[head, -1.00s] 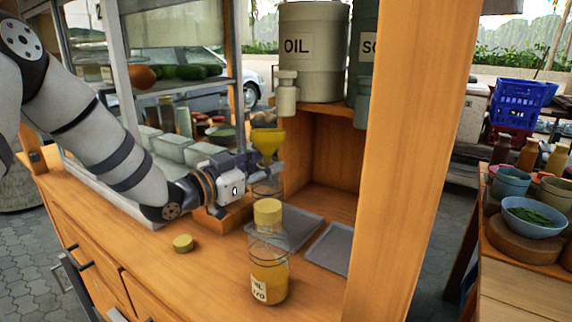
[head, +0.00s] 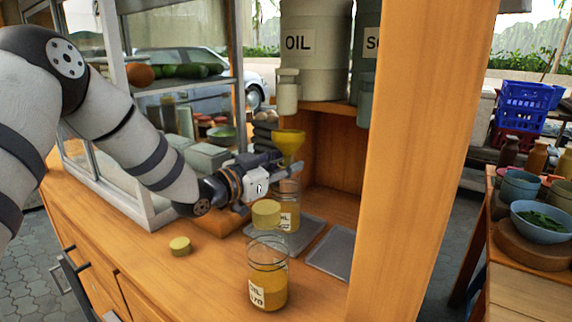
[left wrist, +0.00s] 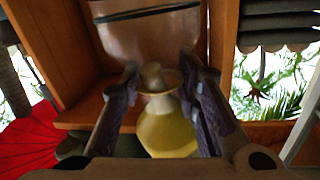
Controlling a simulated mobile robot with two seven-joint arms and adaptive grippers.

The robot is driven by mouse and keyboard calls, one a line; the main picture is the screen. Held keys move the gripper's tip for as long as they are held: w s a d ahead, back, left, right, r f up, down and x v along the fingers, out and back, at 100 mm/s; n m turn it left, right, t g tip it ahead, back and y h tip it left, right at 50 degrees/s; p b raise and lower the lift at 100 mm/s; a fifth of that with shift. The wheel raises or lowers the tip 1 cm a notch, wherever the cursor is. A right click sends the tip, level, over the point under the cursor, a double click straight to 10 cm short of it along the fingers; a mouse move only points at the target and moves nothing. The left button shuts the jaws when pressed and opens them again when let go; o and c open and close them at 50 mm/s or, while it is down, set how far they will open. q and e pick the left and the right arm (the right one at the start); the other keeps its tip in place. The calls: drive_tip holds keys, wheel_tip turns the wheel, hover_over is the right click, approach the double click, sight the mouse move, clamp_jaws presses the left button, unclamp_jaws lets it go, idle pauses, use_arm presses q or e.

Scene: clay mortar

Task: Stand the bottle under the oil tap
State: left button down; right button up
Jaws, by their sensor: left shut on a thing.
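My left gripper (head: 282,166) is shut on a clear bottle (head: 288,215) with a label and a yellow funnel (head: 288,144) in its mouth. The bottle is upright, low over the near grey tray (head: 308,234); I cannot tell if its base touches. The oil tap (head: 288,92) hangs from the front of the drum marked OIL (head: 318,60), above the funnel in the picture. My right gripper is not in view.
A second bottle (head: 268,285), part-filled with yellow oil, stands in front on the counter (head: 205,270). A round yellow lid (head: 180,246) lies left of it. A wooden post (head: 420,150) rises at right. Another grey tray (head: 333,252) lies beside the first.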

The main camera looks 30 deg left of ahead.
use_arm(q)
drive_tip(key=c, duration=1.2)
unclamp_jaws()
drive_tip(key=shift+f, duration=0.1)
drive_tip(key=shift+s+a+r, duration=0.1)
drive_tip(key=shift+s+r, duration=0.15)
drive_tip(key=shift+s, duration=0.05)
drive_tip(key=p+v, duration=0.2)
drive_tip(key=v, duration=0.9)
drive_tip(key=shift+s, duration=0.2)
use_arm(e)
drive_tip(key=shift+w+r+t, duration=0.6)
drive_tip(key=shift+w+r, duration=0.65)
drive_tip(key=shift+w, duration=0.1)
